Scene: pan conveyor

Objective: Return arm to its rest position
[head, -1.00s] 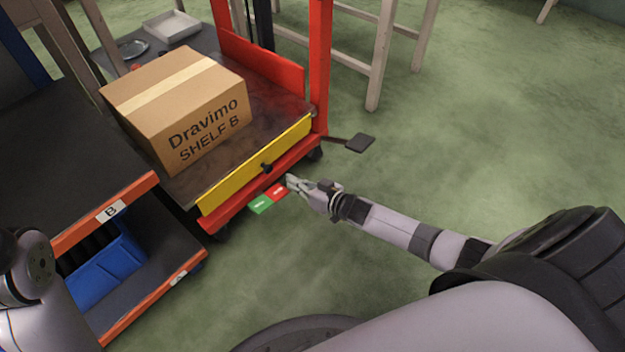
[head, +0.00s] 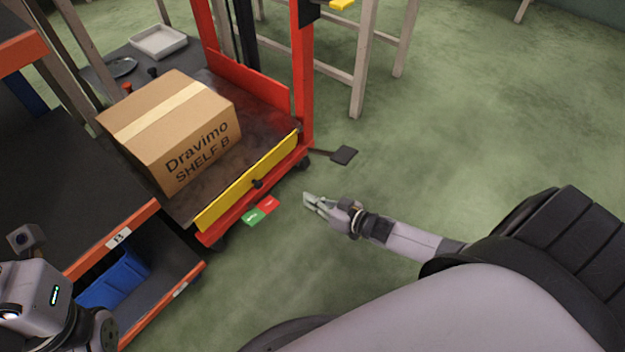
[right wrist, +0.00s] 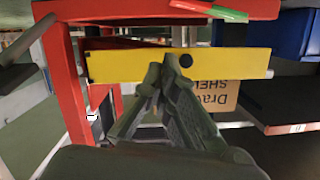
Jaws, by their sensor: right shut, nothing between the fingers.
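My right gripper (head: 311,203) is shut and empty in the head view. It hangs over the green floor, to the right of the lift cart's yellow front bar (head: 238,187) and apart from it. The right wrist view, turned upside down, shows the shut fingers (right wrist: 164,65) in front of the yellow bar. Part of my left arm shows at the lower left of the head view, but I cannot make out its fingers.
A cardboard box (head: 160,149) marked "Dravimo SHELF B" sits on the red lift cart (head: 303,80). Red and green buttons (head: 260,211) and a black pedal (head: 344,155) are nearby. An orange-edged shelf (head: 125,229) holds a blue bin (head: 117,281). Open floor lies right.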

